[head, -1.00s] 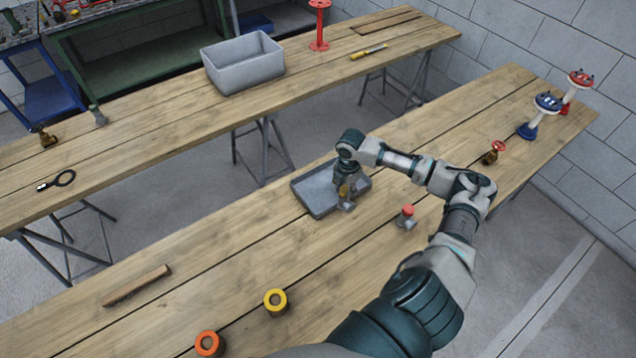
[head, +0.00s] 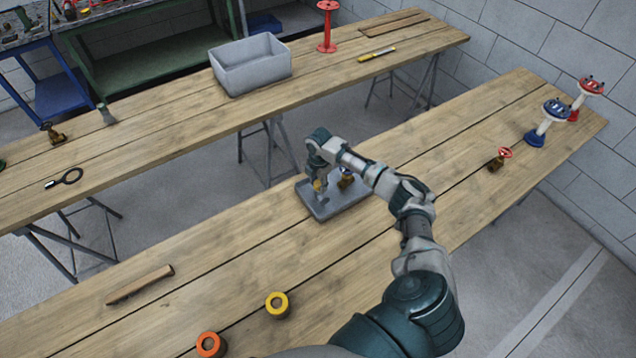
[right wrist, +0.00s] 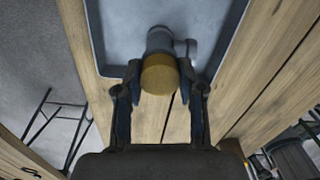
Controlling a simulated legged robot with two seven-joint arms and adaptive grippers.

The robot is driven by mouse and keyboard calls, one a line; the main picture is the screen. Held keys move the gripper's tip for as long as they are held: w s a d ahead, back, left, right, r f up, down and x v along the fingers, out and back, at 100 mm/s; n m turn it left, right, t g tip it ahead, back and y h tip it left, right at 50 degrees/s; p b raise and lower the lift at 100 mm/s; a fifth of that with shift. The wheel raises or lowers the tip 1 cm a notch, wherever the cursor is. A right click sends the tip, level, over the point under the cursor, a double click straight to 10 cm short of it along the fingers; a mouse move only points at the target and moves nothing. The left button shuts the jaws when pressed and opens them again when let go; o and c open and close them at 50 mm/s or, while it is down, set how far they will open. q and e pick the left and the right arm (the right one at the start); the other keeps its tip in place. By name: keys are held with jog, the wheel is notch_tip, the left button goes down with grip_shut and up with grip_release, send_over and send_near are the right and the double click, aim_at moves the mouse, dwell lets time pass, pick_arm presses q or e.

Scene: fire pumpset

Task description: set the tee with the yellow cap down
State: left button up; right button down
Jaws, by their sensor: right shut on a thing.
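My right gripper (head: 320,186) is over the left part of a shallow grey tray (head: 345,206) on the near bench. It is shut on the tee with the yellow cap (head: 319,185). In the right wrist view, the dull yellow cap (right wrist: 160,74) sits between the two fingers (right wrist: 160,92), facing the camera. The grey tee body (right wrist: 160,40) and a side branch show beyond it, over the tray floor (right wrist: 115,35). I cannot tell whether the tee touches the tray. My left gripper is not in view.
A brass piece with blue (head: 346,178) is close by, partly behind my arm. A red-handled valve (head: 499,159) stands right.

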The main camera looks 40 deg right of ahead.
jog(key=c, duration=0.7)
grip_release()
jog(key=shift+d+f, duration=0.3)
jog(key=shift+d, duration=0.45)
jog(key=shift+a+r, duration=0.3)
jog(key=shift+a, duration=0.2)
jog(key=r, duration=0.4)
jog(key=a+r, duration=0.1)
jog(key=r, duration=0.1)
jog(key=shift+r, duration=0.15)
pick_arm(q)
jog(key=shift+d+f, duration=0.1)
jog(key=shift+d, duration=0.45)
pick_arm(e)
jog(key=shift+d+r, duration=0.15)
jog(key=shift+r, duration=1.3)
jog(key=shift+d+r, duration=0.15)
jog(key=shift+r, duration=1.25)
